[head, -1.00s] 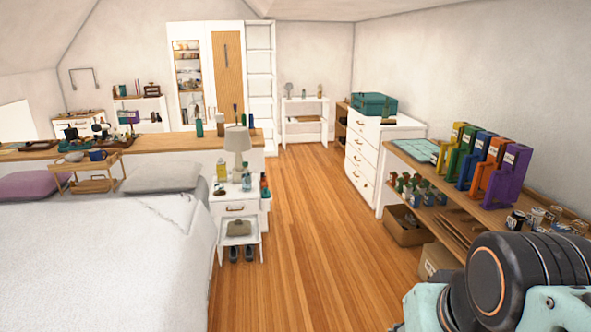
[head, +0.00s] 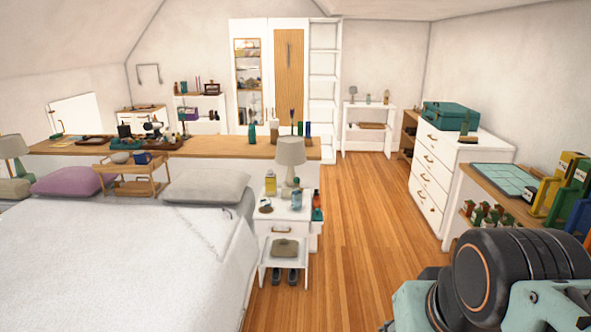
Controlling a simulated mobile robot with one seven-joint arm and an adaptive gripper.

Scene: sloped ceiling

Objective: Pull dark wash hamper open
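I cannot make out a dark wash hamper anywhere in the head view. My arm shows at the lower right corner as black and pale teal links. My gripper and its fingertips are outside the picture, so what they do is hidden.
A bed (head: 110,255) fills the lower left, with a long wooden ledge (head: 215,149) behind it. A white nightstand (head: 272,229) stands beside it. A white chest of drawers (head: 430,177) and a wooden-topped shelf (head: 507,203) line the right. Open wooden floor (head: 365,235) runs between.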

